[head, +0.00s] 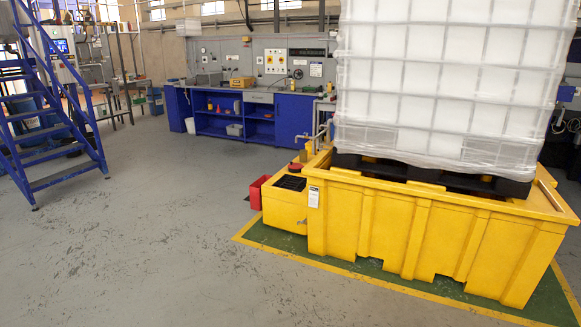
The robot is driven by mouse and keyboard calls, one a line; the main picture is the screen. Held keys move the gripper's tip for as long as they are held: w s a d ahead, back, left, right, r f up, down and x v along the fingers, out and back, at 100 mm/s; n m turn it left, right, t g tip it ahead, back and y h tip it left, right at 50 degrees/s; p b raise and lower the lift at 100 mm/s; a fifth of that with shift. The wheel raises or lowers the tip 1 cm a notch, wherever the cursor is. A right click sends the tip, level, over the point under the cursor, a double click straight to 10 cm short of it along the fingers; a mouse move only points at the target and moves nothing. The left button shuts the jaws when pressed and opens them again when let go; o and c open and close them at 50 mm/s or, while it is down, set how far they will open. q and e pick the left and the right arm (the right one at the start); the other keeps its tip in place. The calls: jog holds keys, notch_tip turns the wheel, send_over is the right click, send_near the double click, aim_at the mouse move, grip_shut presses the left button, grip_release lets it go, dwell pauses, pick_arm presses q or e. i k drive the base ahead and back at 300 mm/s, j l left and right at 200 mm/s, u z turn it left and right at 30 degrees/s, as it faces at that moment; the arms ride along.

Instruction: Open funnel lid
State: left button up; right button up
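No funnel with a clearly recognisable lid shows in the head view. A small red round object (297,167) sits at the back of the low yellow side section (284,207) of the spill pallet; it is too small to tell whether it is a funnel lid. A black grate (291,183) is set in the top of that section, beside the red object. A metal tap and pipe (314,137) stand just behind. Neither of my grippers is in view.
A large yellow spill pallet (420,225) carries a caged white tank (430,80) on the right. A red bin (258,191) stands beside it. Blue stairs (55,110) are at left, a blue workbench (238,115) at the back. Grey floor (150,240) is clear in front.

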aim_at(292, 165)
jog(key=i+j+u, duration=0.3)
jog(key=i, duration=0.65)
jog(key=i+u, duration=0.3)
jog(key=i, duration=0.65)
jog(key=i+l+u, duration=0.1)
jog(key=i, duration=2.6)
jog(key=i+z, duration=0.25)
jog(key=i, duration=0.2)
jog(key=i+j+z, duration=0.2)
jog(key=i, duration=0.25)
jog(key=i+j+z, duration=0.25)
jog(key=i, duration=0.2)
jog(key=l, duration=0.1)
